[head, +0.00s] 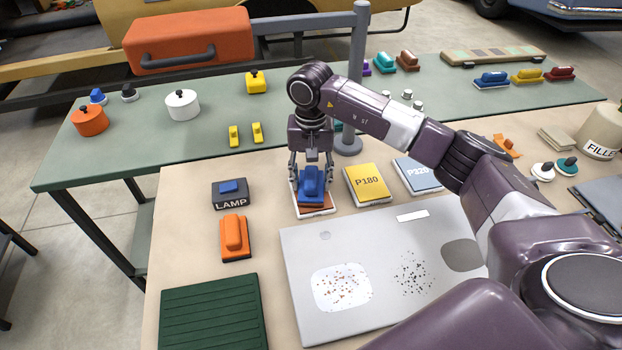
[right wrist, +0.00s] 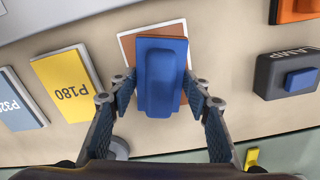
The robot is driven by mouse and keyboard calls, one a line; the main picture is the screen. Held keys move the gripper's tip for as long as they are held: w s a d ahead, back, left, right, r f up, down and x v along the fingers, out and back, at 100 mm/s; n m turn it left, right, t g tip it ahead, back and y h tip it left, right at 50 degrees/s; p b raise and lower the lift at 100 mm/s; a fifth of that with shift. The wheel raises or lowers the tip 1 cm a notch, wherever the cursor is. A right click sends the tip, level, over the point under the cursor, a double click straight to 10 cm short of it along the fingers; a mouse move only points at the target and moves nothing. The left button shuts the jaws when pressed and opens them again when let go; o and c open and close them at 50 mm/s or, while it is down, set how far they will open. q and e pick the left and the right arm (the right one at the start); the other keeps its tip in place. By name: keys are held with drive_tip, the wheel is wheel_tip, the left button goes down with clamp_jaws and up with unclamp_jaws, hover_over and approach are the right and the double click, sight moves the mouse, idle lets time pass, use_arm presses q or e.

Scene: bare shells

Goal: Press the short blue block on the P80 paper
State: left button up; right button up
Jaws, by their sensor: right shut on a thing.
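The short blue block (head: 312,184) has a raised grip on top and sits on or just above an orange-brown sheet with a white border (head: 314,211); I cannot tell whether they touch fully. In the right wrist view the blue block (right wrist: 160,78) covers most of the sheet (right wrist: 126,42), and no P80 label shows. My right gripper (head: 311,176) points down with its fingers on both sides of the block, shut on it; its fingers also show in the right wrist view (right wrist: 160,92). My left gripper is not in view.
Right of the block lie the yellow P180 pad (head: 367,185) and the blue-grey P320 pad (head: 418,174). Left are the LAMP box (head: 229,202) and an orange block (head: 235,237). A grey panel (head: 300,255) lies in front. A grey post (head: 357,60) stands behind.

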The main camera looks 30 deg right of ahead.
sight(311, 176)
drive_tip(key=shift+r+p, duration=1.45)
drive_tip(key=shift+r, duration=1.9)
